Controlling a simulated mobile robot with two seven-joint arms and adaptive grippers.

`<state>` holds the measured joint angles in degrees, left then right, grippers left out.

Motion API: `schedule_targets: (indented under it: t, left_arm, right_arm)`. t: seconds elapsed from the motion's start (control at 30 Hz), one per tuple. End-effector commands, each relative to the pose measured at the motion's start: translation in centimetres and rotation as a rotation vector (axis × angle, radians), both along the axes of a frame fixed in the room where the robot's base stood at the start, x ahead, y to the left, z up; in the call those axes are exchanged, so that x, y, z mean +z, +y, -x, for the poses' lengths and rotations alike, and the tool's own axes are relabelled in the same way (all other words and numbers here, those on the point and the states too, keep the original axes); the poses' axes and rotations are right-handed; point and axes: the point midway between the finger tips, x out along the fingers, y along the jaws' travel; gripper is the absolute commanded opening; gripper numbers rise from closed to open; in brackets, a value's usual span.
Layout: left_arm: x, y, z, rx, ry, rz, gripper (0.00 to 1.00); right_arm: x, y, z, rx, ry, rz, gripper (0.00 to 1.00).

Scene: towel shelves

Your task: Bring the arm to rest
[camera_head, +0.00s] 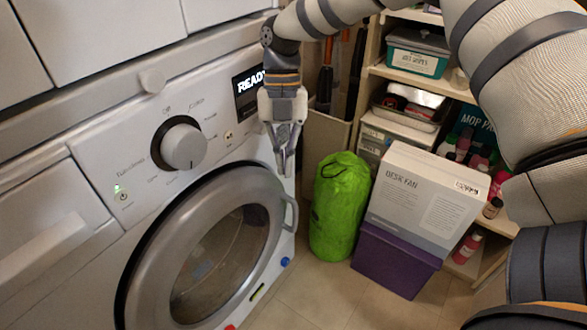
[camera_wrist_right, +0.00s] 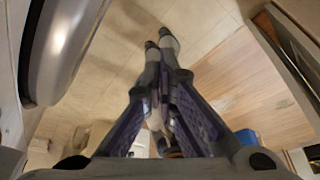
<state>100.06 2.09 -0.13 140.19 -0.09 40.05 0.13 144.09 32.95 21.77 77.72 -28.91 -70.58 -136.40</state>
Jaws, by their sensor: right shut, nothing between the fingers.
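My right gripper (camera_head: 283,168) hangs in the air with its fingers pointing down, in front of the washing machine (camera_head: 95,150), close to the right edge of its round door (camera_head: 262,185). Its fingers are shut with nothing between them. In the right wrist view the closed fingertips (camera_wrist_right: 161,42) stand out over the tiled floor. I cannot tell from these views whether the gripper touches the door's handle (camera_head: 290,214). My left gripper is not in view.
The machine's door appears shut and its display (camera_head: 248,88) reads READY. A green bag (camera_head: 340,205) stands on the floor right of it. A desk fan box (camera_head: 425,200) sits on a purple box (camera_head: 393,262) before the shelves (camera_head: 375,58). Tiled floor (camera_head: 320,295) in front is clear.

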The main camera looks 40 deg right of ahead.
Motion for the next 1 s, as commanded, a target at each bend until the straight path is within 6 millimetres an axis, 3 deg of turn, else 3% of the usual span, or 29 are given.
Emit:
schedule_targets:
  t: [0.23,0.27,0.37,0.47,0.53,0.63,0.7,0.8,0.9,1.0]
  left_arm:
    - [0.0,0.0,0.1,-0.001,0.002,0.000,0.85]
    - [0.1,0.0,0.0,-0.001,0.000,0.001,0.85]
    - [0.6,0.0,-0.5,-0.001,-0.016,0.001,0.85]
    - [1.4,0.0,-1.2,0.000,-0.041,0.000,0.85]
    - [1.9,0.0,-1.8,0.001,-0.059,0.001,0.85]
    - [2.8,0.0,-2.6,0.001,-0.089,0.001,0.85]
    - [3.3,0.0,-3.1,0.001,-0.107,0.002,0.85]
    - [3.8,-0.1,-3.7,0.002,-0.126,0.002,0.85]
    - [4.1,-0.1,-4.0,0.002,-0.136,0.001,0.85]
    - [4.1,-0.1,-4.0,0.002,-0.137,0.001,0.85]
  right_arm:
    - [0.5,0.3,-0.1,-0.011,0.004,0.002,0.00]
    - [-0.1,0.7,0.1,-0.032,0.011,0.006,0.00]
    - [-4.5,3.7,2.1,-0.220,0.062,0.046,0.00]
    - [-11.2,8.0,7.4,-0.592,0.160,0.128,0.00]
    - [-15.3,10.3,12.6,-0.907,0.239,0.212,0.00]
    - [-19.2,11.5,21.5,-1.407,0.332,0.378,0.00]
    - [-20.2,10.9,27.3,-1.740,0.351,0.497,0.00]
    - [-19.8,9.1,33.2,-2.112,0.319,0.618,0.00]
    - [-18.9,7.5,36.3,-2.340,0.267,0.673,0.00]
    - [-18.5,6.9,37.4,-2.433,0.242,0.686,0.00]
